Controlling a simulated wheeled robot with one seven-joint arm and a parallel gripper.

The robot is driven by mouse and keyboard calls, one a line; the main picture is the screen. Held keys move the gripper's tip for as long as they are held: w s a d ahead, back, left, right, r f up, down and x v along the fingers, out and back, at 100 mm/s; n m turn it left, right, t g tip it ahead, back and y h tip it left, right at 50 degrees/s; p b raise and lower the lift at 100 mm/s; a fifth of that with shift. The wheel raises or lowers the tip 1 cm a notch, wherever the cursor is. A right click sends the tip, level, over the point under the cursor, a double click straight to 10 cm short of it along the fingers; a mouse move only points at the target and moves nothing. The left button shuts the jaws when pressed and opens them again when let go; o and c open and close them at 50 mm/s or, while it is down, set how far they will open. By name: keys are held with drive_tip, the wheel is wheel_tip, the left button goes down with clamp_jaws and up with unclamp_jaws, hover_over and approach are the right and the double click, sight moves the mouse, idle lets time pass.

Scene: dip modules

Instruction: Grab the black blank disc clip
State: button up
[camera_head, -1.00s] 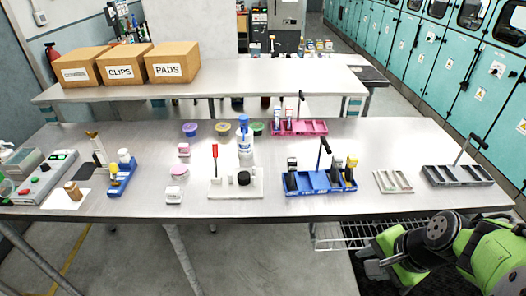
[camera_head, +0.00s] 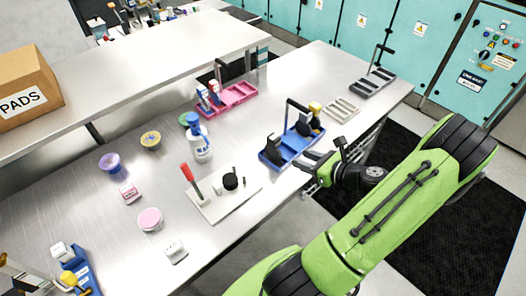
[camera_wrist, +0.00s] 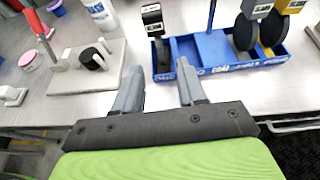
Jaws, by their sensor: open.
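The blue tray (camera_head: 282,163) stands near the table's front edge and holds several disc clips. In the wrist view the tray (camera_wrist: 218,68) lies beyond the fingertips. A clip with a black, white-labelled top (camera_wrist: 152,22) and a dark disc stands upright in its left compartment; it also shows in the head view (camera_head: 274,146). Two clips with large black discs, one grey-topped (camera_wrist: 246,30) and one yellow-topped (camera_wrist: 273,28), stand in the right part. I cannot tell which is the blank one. My gripper (camera_wrist: 160,88) is open and empty, short of the tray, facing the left clip.
A dark upright handle (camera_head: 288,112) rises from the tray. Left of it is a white board (camera_head: 222,199) with a black round piece (camera_head: 230,181) and a red-handled tool (camera_head: 188,174). A pink tray (camera_head: 235,98) stands behind; a pale slotted tray (camera_head: 341,109) stands to the right.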

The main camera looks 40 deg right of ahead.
sight(273, 159)
drive_tip(key=x, duration=1.3)
drive_tip(key=shift+w+a+f, duration=0.15)
drive_tip(key=shift+w+f, duration=0.05)
drive_tip(key=shift+w, duration=0.05)
drive_tip(key=shift+s, duration=0.15)
drive_tip(key=c, duration=0.7)
